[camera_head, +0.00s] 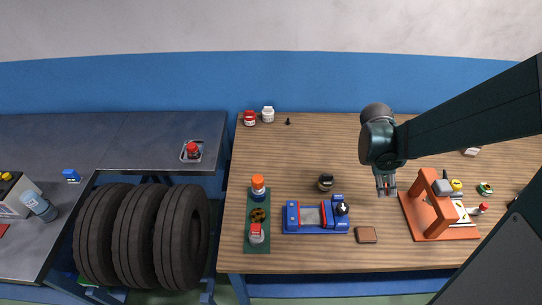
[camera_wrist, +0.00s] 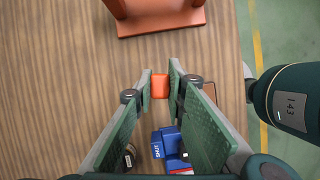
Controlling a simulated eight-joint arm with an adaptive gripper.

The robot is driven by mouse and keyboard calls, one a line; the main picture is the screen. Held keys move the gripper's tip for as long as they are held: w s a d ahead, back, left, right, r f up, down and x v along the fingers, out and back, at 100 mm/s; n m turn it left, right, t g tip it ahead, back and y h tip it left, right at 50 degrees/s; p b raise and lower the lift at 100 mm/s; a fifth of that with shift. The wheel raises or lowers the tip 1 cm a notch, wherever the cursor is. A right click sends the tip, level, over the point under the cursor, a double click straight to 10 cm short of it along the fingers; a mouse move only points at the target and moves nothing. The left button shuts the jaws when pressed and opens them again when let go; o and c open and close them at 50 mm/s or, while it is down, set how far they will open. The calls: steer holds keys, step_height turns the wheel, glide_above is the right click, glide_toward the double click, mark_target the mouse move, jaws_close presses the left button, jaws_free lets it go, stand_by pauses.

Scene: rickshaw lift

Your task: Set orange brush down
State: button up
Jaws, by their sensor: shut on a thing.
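My gripper (camera_wrist: 160,86) is shut on a small orange block-shaped thing, taken as the orange brush (camera_wrist: 160,87), held between the fingertips in the wrist view. Only its orange end shows; bristles cannot be made out. In the head view my gripper (camera_head: 386,188) points down over the wooden table (camera_head: 300,150), between the blue fixture and the orange-red stand. The brush is too small to make out clearly there. Whether it touches the table cannot be told.
The blue fixture (camera_head: 318,217) and brown block (camera_head: 366,235) are left of my gripper. The orange-red stand (camera_head: 432,210) is close on the right. A dark round item (camera_head: 325,182) and a green tray (camera_head: 258,195) lie farther left. Wood behind the fixture is mostly bare.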

steer(key=w+a+n+t, duration=0.1)
steer(key=w+a+n, duration=0.1)
steer(key=w+a, duration=0.7)
steer(key=w+a+n, duration=0.2)
steer(key=w+a, duration=0.8)
steer(key=a, duration=0.8)
steer(key=w+a+n+t, duration=0.1)
steer(key=w+a+n, duration=0.1)
steer(key=w+a, duration=0.8)
steer(key=a, duration=0.3)
steer(key=shift+a+n+t, duration=0.2)
steer(key=shift+n+t, duration=0.1)
steer(key=shift+f, duration=3.1)
steer(key=shift+f, duration=1.9)
steer(key=shift+f+b, duration=0.15)
steer(key=shift+b, duration=0.15)
